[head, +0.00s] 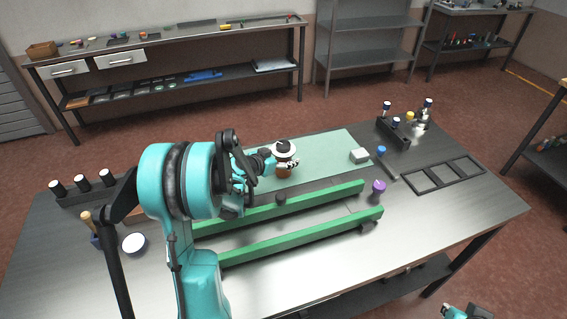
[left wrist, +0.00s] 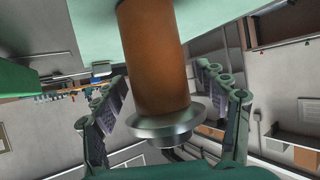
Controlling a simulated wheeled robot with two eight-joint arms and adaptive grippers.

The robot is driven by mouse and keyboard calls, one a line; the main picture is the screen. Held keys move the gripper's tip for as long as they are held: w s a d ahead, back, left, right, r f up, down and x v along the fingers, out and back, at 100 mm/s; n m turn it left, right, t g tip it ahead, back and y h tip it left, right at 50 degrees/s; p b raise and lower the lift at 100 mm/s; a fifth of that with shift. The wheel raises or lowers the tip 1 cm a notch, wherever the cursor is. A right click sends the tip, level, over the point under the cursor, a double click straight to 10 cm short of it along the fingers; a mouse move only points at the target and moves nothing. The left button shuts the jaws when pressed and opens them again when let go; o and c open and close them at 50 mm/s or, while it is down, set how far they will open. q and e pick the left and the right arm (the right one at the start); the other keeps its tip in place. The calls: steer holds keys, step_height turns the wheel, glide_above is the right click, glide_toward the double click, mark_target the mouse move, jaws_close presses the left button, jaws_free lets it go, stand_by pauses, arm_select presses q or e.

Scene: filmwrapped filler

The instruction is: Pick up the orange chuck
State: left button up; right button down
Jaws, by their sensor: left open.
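The orange chuck (head: 284,173) stands on the pale green mat (head: 335,147) on the metal table. A white and dark part shows above its orange-brown body. In the left wrist view the chuck's orange-brown cylinder (left wrist: 153,55) and its silver flange fill the middle. My left gripper (head: 276,164) is open at the chuck, and its fingers partly overlap it in the head view. In the left wrist view its fingers (left wrist: 163,80) stand on either side of the cylinder, with gaps visible. A teal and dark part, apparently my right gripper (head: 465,312), is cut off at the bottom right edge.
Two green rails (head: 310,237) lie in front of the mat. A purple-topped piece (head: 379,187), a blue-topped tool (head: 382,151) and a white block (head: 360,156) are to the right. A black frame (head: 447,176) lies beyond. A white round dish (head: 134,243) stands at left.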

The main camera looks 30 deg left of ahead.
arm_select(q)
steer(key=shift+s+r, duration=0.1)
steer(key=shift+r, duration=0.05)
steer(key=shift+c, duration=1.2)
jaws_close()
